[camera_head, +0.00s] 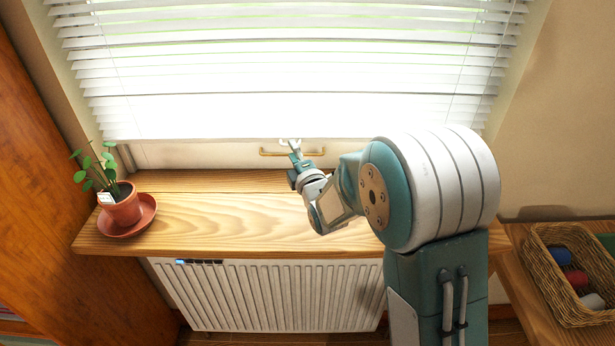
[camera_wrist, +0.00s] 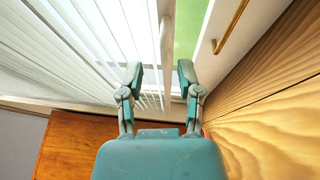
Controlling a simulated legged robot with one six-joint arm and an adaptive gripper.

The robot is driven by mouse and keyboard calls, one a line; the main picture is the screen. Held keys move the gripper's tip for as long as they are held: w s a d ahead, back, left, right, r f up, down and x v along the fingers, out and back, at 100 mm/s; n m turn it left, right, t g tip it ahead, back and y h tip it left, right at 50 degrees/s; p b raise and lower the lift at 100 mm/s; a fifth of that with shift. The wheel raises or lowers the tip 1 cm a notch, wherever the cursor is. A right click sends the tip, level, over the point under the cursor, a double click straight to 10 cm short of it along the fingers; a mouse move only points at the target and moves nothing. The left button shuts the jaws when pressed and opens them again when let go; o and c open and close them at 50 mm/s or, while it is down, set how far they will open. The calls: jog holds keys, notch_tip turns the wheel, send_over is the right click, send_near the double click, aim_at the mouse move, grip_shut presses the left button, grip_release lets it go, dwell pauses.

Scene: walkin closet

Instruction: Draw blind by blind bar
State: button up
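The white slatted blind (camera_head: 300,60) covers most of the window, its slats tilted. Its lower edge, the blind bar (camera_head: 215,137), hangs a little above the wooden sill. In the wrist view the blind bar (camera_wrist: 166,55) runs lengthwise between the two finger lines. My gripper (camera_head: 290,146) is at the blind's lower edge, near the middle. In the wrist view my gripper (camera_wrist: 159,75) is open, one finger on the slat side and the other on the window side. No contact with the bar is visible; its exact depth between the fingertips is unclear.
A brass handle (camera_head: 310,153) is on the window frame just below the blind. A potted plant (camera_head: 122,205) stands on the left of the wooden sill (camera_head: 220,215). A radiator (camera_head: 270,295) is below. A wicker basket (camera_head: 548,285) is at right. The sill's middle is clear.

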jog(key=v, duration=0.8)
jog(key=shift+s, duration=0.3)
dwell(0.5)
